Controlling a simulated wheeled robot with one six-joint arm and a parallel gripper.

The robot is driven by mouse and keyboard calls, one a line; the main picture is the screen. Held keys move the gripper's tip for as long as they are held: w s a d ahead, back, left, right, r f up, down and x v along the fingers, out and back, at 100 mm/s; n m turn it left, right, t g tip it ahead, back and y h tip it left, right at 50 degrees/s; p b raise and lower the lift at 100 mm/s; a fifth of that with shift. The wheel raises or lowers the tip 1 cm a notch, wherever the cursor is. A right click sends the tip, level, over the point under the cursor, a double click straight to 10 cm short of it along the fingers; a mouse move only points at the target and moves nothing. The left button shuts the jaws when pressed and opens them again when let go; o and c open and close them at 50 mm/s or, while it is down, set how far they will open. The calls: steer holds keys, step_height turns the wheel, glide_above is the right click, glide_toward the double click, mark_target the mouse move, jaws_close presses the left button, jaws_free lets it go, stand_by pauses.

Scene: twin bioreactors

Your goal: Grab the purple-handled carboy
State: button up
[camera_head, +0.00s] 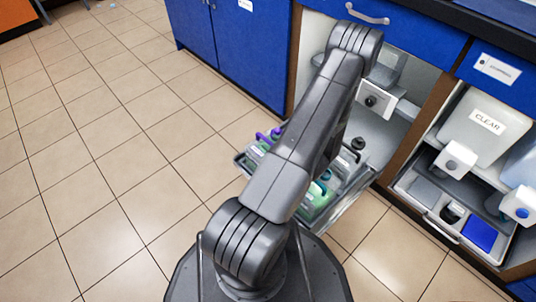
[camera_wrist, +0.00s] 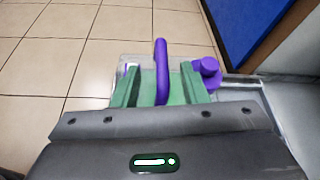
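The purple-handled carboy shows in the wrist view as an upright purple handle (camera_wrist: 161,60) and a purple cap (camera_wrist: 207,72) to its right. In the head view, purple parts of the carboy (camera_head: 268,136) show at the left end of a pulled-out tray (camera_head: 348,206), partly behind my arm. My gripper (camera_wrist: 160,66) is open, with one green finger on each side of the handle and gaps between. I cannot tell how deep the handle sits between the fingers. My arm hides the gripper in the head view.
Other bottles, one with green contents (camera_head: 316,203) and one with a dark cap (camera_head: 357,144), share the tray. Blue cabinets (camera_head: 250,55) stand behind. An open bay with a container labelled CLEAR (camera_head: 485,122) is at right. The tiled floor (camera_head: 100,150) at left is free.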

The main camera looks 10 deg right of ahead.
mark_target(268, 140)
steer(key=b+x, duration=0.1)
steer(key=x, duration=0.3)
steer(key=shift+d+f+b, duration=0.2)
steer(key=shift+b, duration=0.2)
steer(key=shift+w+a+f, duration=0.1)
steer(key=shift+w+a, duration=0.15)
steer(key=shift+w, duration=0.25)
jaws_close()
stand_by(0.5)
